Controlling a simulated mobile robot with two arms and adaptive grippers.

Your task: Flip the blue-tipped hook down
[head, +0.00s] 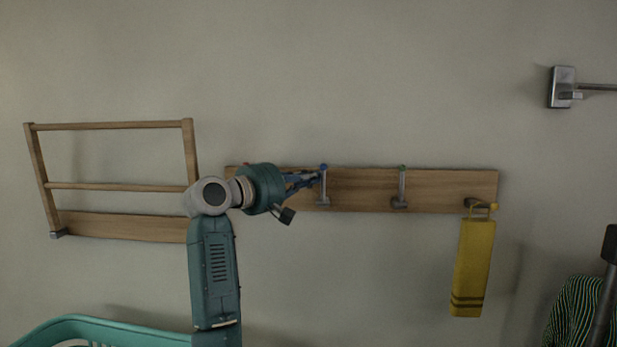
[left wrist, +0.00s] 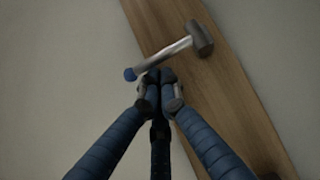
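The blue-tipped hook (head: 323,188) is on the wooden wall rail (head: 450,185). Its metal arm stands upright against the rail, with the blue tip at the top. In the left wrist view the hook (left wrist: 172,51) shows its blue tip at the left and its dark base at the right. My left gripper (head: 317,179) reaches in from the left, close beside the hook's upper part. In the left wrist view its fingertips (left wrist: 159,88) are together with nothing seen between them, just beside the hook's shaft near the tip. Whether they touch it I cannot tell. My right gripper is not in view.
A green-tipped hook (head: 402,188) stands upright to the right. A yellow cloth (head: 472,268) hangs from a yellow-tipped hook (head: 480,205). A wooden rack (head: 115,187) is at left, a teal basket (head: 75,328) below, a metal wall bracket (head: 562,88) upper right.

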